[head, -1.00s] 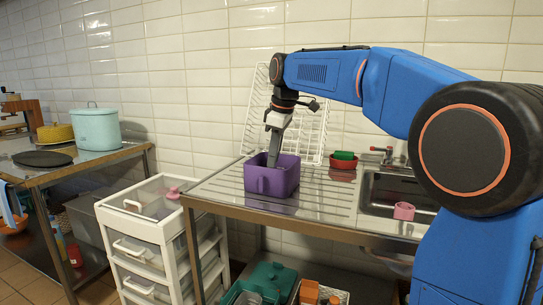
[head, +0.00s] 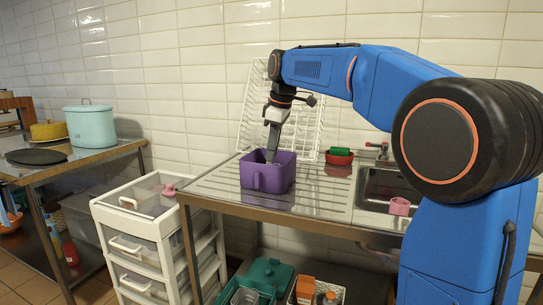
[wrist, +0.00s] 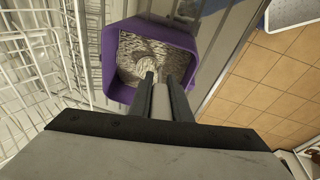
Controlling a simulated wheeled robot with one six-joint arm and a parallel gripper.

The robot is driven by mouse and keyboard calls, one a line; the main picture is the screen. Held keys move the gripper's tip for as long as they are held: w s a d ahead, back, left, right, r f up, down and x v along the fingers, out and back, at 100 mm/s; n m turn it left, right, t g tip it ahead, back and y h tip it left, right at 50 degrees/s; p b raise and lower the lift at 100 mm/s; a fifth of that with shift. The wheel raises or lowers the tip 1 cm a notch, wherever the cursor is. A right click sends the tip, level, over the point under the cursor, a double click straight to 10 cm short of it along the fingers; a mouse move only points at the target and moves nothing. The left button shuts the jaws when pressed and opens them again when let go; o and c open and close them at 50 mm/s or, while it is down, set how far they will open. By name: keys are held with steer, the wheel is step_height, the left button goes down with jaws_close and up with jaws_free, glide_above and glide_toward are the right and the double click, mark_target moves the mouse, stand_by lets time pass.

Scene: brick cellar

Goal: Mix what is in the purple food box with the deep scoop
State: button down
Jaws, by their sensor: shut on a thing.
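The purple food box (head: 266,178) stands on the ribbed steel drainboard, open at the top. The wrist view looks down into the box (wrist: 116,92), which holds a pale, grey-flecked loose mass. My gripper (head: 271,150) points down into the box from above. In the wrist view my gripper (wrist: 162,82) is shut on the pale handle of the deep scoop (wrist: 161,103), between its two dark fingers. The scoop's lower end reaches into the box; its bowl is hard to tell from the contents and is partly hidden by the fingers.
A white wire rack (head: 252,112) leans on the tiled wall behind the box. A white drawer cart (head: 150,232) stands lower left.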

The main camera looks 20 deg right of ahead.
steer(key=shift+r, duration=0.15)
steer(key=shift+v, duration=4.7)
steer(key=shift+r, duration=0.1)
steer(key=shift+r, duration=1.9)
